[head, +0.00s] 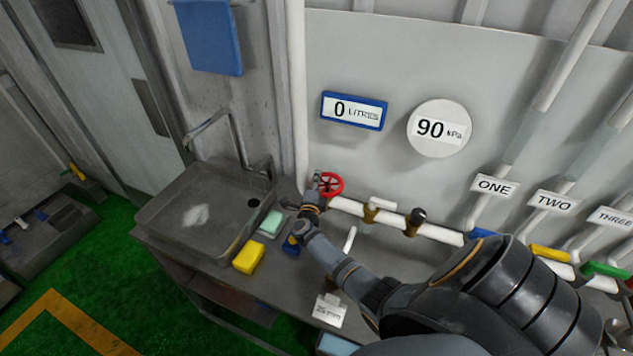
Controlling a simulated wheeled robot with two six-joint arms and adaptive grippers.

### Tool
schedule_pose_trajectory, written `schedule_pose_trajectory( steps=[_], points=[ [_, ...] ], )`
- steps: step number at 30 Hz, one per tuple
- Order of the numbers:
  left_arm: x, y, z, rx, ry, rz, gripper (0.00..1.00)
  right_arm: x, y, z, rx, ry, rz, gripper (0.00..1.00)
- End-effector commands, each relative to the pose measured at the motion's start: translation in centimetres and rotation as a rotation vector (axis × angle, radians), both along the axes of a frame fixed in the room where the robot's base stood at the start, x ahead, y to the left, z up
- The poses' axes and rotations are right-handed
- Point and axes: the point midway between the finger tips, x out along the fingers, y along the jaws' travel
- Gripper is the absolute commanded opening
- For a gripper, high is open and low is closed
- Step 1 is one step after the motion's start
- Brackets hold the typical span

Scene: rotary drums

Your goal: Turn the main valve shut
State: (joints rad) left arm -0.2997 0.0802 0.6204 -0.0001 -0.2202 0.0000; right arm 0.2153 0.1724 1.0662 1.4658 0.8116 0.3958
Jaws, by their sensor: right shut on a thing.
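The main valve appears to be the red handwheel (332,184) on the white pipe (347,206), low on the wall panel. My right gripper (316,183) is at the left side of the wheel, shut on its rim. The fingertips are small here and partly blend with the wheel. My right arm reaches in from the lower right. My left gripper is not in the head view.
A sink (165,215) with a tap is to the left. A yellow sponge (249,257) and a green block (271,223) lie beside it. A blue display (354,110) reads 0 litres; a round gauge (437,128) reads 90 kPa. Labelled pipes stand at right.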

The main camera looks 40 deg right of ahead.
Motion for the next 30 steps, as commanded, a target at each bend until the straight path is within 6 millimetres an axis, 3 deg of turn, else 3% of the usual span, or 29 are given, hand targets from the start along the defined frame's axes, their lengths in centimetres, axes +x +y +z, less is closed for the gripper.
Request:
schedule_pose_trajectory(
  steps=[23, 24, 28, 30],
  points=[
    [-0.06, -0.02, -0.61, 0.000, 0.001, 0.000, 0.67, 0.12, -0.19, -0.10, 0.003, 0.003, -0.090, 0.00],
    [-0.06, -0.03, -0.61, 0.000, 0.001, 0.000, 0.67, 0.11, -0.18, -0.11, 0.003, 0.003, -0.090, 0.21],
    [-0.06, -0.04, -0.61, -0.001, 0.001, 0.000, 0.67, 0.11, -0.21, -0.09, 0.002, 0.002, -0.090, 0.38],
    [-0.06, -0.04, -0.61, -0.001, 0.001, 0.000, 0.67, 0.10, -0.23, -0.08, 0.002, 0.002, -0.090, 0.40]
  ],
)
